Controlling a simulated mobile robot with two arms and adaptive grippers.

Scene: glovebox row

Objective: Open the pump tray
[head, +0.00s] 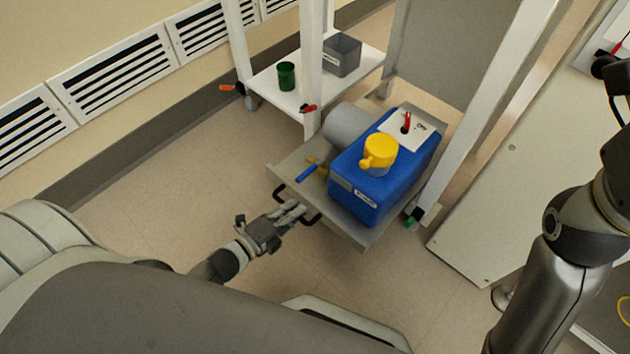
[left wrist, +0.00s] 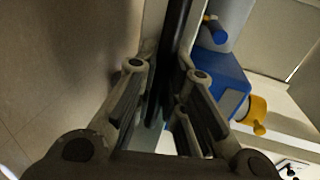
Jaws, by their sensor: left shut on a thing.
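The pump tray (head: 350,230) is a grey sliding shelf low on a white frame, and it sticks out toward me. A blue pump (head: 360,181) with a yellow cap and a grey motor stands on it. A black handle (head: 314,219) runs along the tray's front edge. My left gripper (head: 300,209) is shut on the handle at the tray's front. In the left wrist view the fingers (left wrist: 163,105) close around the dark handle bar, with the blue pump (left wrist: 222,75) to the right.
A white shelf (head: 280,91) behind the tray holds a green cup (head: 287,76) and a grey bin (head: 342,54). White frame posts stand left and right of the tray. A large pale panel (head: 525,160) stands to the right. Floor left of the tray is clear.

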